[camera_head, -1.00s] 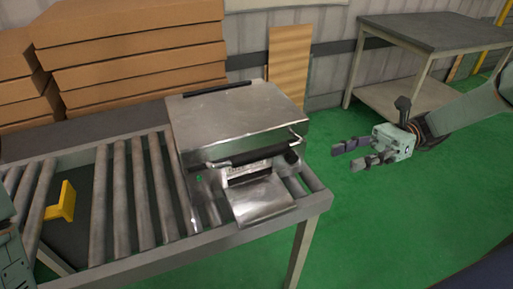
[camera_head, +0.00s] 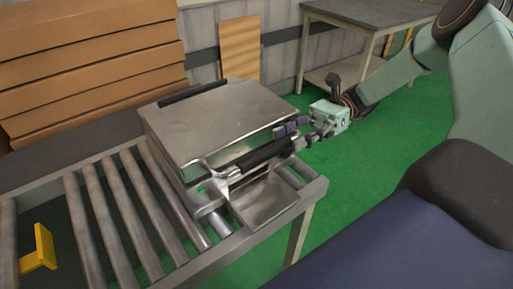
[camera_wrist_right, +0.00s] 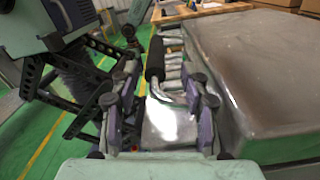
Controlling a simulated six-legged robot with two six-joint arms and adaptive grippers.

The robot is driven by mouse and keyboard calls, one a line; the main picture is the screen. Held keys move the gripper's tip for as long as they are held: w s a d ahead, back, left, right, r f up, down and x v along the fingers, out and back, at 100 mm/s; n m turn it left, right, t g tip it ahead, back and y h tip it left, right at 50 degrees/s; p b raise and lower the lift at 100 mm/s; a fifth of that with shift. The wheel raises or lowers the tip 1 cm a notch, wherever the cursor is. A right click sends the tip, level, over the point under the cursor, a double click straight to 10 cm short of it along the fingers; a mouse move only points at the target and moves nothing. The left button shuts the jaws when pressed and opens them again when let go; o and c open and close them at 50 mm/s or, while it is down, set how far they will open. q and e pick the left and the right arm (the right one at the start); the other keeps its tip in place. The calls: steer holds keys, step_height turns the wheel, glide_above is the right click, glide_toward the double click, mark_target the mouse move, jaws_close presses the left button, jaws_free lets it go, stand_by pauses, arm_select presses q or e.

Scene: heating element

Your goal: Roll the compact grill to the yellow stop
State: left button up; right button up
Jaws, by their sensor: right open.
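The compact grill (camera_head: 215,120) is a silver metal box with a black front handle (camera_head: 266,155) and a drip tray (camera_head: 262,203). It sits at the right end of the roller conveyor. The yellow stop (camera_head: 38,249) stands at the conveyor's left, with several bare rollers between. My right gripper (camera_head: 291,129) is open at the grill's front right corner, close to the handle's right end. In the right wrist view its open fingers (camera_wrist_right: 160,105) point along the handle (camera_wrist_right: 155,60), with the grill body (camera_wrist_right: 260,70) to the right. I cannot tell whether they touch it. My left gripper is not in view.
Stacked cardboard boxes (camera_head: 90,65) stand behind the conveyor (camera_head: 115,225). A brown panel (camera_head: 240,48) leans on the wall. A grey table (camera_head: 375,14) is at the back right. Green floor lies open right of the conveyor.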

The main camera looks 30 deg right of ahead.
mark_target(271, 151)
steer(key=shift+s+a+f, duration=0.1)
steer(key=shift+s+a, duration=0.2)
steer(key=shift+a, duration=0.25)
steer(key=a, duration=0.5)
steer(key=shift+s+a, duration=0.2)
steer(key=shift+s+d, duration=0.15)
steer(key=shift+s, duration=0.05)
steer(key=shift+w+a, duration=0.15)
steer(key=shift+a, duration=0.1)
steer(key=c, duration=0.3)
steer(key=shift+d, duration=0.15)
steer(key=c, duration=0.3)
jaws_close()
